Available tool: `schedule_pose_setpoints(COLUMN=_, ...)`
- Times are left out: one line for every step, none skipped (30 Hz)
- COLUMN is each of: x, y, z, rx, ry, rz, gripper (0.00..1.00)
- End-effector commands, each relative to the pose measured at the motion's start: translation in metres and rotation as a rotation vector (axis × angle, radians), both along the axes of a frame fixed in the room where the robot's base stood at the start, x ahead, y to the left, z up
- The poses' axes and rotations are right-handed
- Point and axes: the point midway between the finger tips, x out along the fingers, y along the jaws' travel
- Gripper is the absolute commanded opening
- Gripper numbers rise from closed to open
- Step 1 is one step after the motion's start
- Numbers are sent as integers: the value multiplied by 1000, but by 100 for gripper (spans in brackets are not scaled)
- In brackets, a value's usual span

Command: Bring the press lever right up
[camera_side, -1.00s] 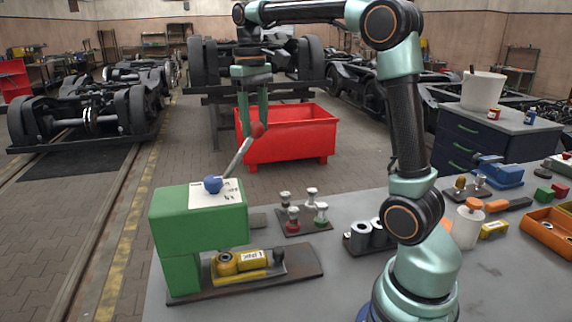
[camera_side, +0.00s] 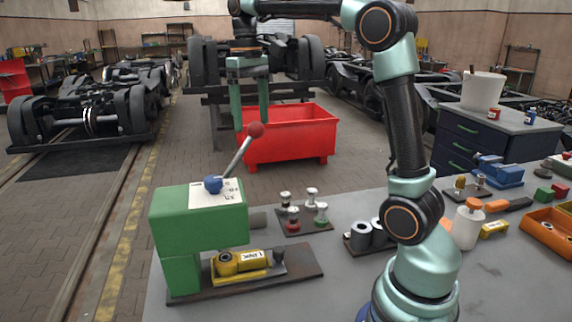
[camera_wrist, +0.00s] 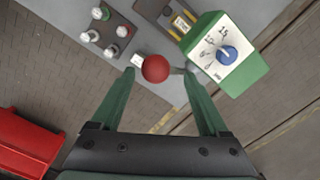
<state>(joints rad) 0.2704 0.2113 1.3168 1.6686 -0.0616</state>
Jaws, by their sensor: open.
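The green press (camera_side: 200,222) stands at the table's left end, with a blue hub (camera_side: 213,184) and a white marked plate (camera_side: 228,194) on top. Its grey lever (camera_side: 238,157) leans up and to the right and ends in a red ball knob (camera_side: 255,130). In the wrist view the red knob (camera_wrist: 155,68) lies between and beyond the fingertips, with the press (camera_wrist: 236,70) to the right. My gripper (camera_side: 252,122) is open, its two green fingers pointing down around the knob's position. Whether a finger touches the knob I cannot tell.
A yellow part (camera_side: 240,262) lies on the dark base under the press. A rack with several small stamps (camera_side: 303,216) stands to its right, then grey cylinders (camera_side: 370,234). A red bin (camera_side: 290,138) stands on the floor behind. Air above the press is clear.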

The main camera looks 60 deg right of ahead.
Motion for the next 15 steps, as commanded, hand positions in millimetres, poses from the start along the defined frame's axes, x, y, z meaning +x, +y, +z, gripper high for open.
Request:
schedule_pose_setpoints(x=1, y=0, z=8, rx=-1, ry=-3, rz=0, gripper=78)
schedule_pose_setpoints(x=1, y=0, z=12, rx=0, ry=-2, rz=0, gripper=78)
schedule_pose_setpoints(x=2, y=0, z=18, rx=-1, ry=-3, rz=0, gripper=78)
schedule_pose_setpoints(x=2, y=-1, z=23, rx=-1, ry=-3, rz=0, gripper=78)
schedule_pose_setpoints(x=2, y=-1, z=28, rx=-1, ry=-4, rz=0, gripper=78)
schedule_pose_setpoints(x=2, y=-1, z=34, rx=-1, ry=-3, rz=0, gripper=78)
schedule_pose_setpoints(x=3, y=-1, z=38, rx=0, ry=-2, rz=0, gripper=78)
schedule_pose_setpoints(x=3, y=-1, z=42, rx=0, ry=-2, rz=0, gripper=78)
schedule_pose_setpoints(x=3, y=-1, z=47, rx=0, ry=-2, rz=1, gripper=78)
schedule_pose_setpoints(x=4, y=-1, z=51, rx=-1, ry=-3, rz=1, gripper=78)
schedule_pose_setpoints(x=4, y=-1, z=55, rx=0, ry=-1, rz=1, gripper=78)
schedule_pose_setpoints(x=4, y=-1, z=60, rx=0, ry=-2, rz=1, gripper=78)
schedule_pose_setpoints(x=4, y=-1, z=63, rx=0, ry=-2, rz=1, gripper=78)
schedule_pose_setpoints(x=5, y=-1, z=67, rx=-1, ry=-3, rz=1, gripper=78)
schedule_pose_setpoints(x=5, y=-1, z=71, rx=0, ry=-1, rz=1, gripper=78)
